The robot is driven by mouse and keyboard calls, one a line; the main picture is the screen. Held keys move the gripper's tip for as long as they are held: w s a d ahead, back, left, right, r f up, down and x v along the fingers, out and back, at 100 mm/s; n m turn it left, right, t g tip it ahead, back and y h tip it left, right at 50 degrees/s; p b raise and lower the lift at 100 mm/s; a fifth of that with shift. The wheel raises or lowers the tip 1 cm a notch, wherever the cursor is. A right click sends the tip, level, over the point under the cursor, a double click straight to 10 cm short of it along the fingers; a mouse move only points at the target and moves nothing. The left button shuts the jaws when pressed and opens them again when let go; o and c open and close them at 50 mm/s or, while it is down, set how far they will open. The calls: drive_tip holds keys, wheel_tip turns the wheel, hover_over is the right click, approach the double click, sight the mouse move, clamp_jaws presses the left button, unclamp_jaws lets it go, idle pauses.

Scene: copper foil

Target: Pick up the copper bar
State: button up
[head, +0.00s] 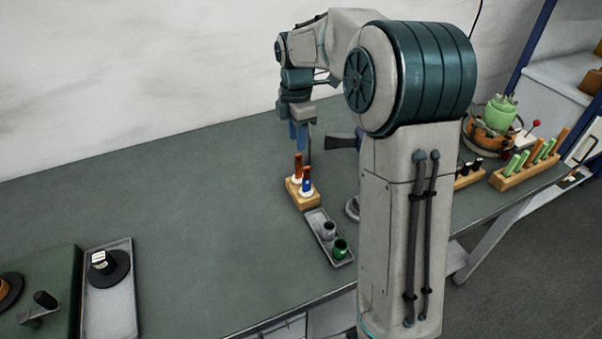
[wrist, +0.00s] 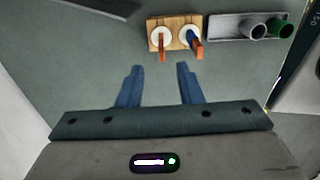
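Two upright copper bars stand in a small wooden block (head: 303,199), each in a white collar. The left copper bar (head: 298,165) looks plain; the right copper bar (head: 307,174) has blue on it. In the wrist view the plain bar (wrist: 162,49) and the bar with blue (wrist: 197,48) show beyond my fingertips. My gripper (head: 299,137) points down above the block, its blue fingers close over the bar tops in the head view. In the wrist view my gripper (wrist: 160,70) is open, with nothing between the fingers.
A grey tray (head: 318,223) with a grey cup (head: 327,230) and a green cup (head: 340,247) is beside the block. Wooden racks (head: 515,178) and a green-topped device (head: 495,117) stand at right. A tray (head: 108,308) with a black spool lies at left. The table's middle left is clear.

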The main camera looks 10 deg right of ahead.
approach(298, 177)
drive_tip(key=f, duration=0.5)
drive_tip(key=shift+w+d+p, duration=0.15)
drive_tip(key=shift+w+p, duration=0.15)
drive_tip(key=shift+p, duration=0.1)
clamp_jaws()
